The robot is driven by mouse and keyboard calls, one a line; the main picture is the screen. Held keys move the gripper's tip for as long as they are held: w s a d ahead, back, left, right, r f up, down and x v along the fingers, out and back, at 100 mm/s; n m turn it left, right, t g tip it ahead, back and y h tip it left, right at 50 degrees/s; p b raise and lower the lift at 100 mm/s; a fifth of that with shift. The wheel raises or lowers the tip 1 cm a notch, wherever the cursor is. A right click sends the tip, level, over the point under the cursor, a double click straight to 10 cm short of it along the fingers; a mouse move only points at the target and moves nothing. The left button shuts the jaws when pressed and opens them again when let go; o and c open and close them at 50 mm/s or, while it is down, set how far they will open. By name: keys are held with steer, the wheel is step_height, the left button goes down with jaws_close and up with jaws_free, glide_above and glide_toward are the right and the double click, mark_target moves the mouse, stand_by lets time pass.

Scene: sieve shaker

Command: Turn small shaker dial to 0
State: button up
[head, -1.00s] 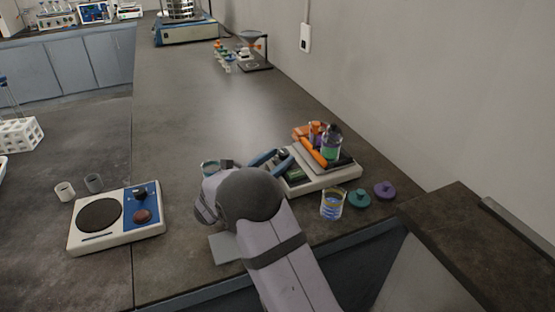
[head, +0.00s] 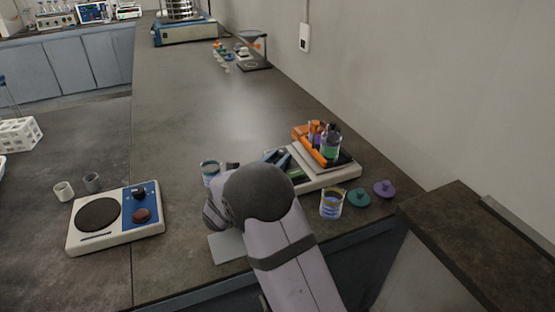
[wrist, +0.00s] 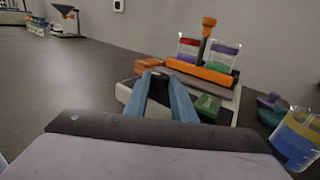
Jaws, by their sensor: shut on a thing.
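A low white device, which looks like the small shaker (head: 335,178), stands right of centre and carries a rack of bottles. It also shows in the wrist view (wrist: 125,95). My gripper (wrist: 157,76), with blue fingers, reaches the device's near left part. The fingers converge on a small dark piece, which looks like the dial. The piece is mostly hidden between the fingertips, and I cannot read its setting. In the head view my gripper (head: 281,160) is partly hidden behind my wrist.
Orange parts and bottles (wrist: 205,55) stand on the device behind my fingertips. A green block (wrist: 208,105) is close right of them. A beaker (head: 331,204) and teal lid (head: 358,197) are at the right. A plate device (head: 98,214) stands left. The counter's middle is clear.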

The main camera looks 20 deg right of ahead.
steer(key=o, duration=1)
steer(key=shift+w+m+g, duration=0.1)
steer(key=shift+m+g, duration=0.2)
steer(key=shift+g, duration=0.1)
steer(key=shift+w+a+m+g+h, duration=0.1)
steer(key=shift+a+m+g+h, duration=0.05)
steer(key=shift+m+g+h, duration=0.35)
steer(key=v, duration=0.7)
steer(key=shift+a, duration=0.35)
steer(key=shift+s+d+r+m+g+h+p, duration=0.8)
steer(key=shift+d+r+m+p, duration=0.75)
steer(key=shift+d+r, duration=2.55)
steer(key=shift+s+d+r+m+g+h+p, duration=0.5)
steer(key=shift+d+r+m+g+p, duration=1.2)
steer(key=shift+r, duration=3.9)
steer(key=shift+s+d+r+m+g+h+p, duration=0.1)
steer(key=shift+s+d+r+m+h+p, duration=0.6)
steer(key=shift+d+r+m, duration=2.55)
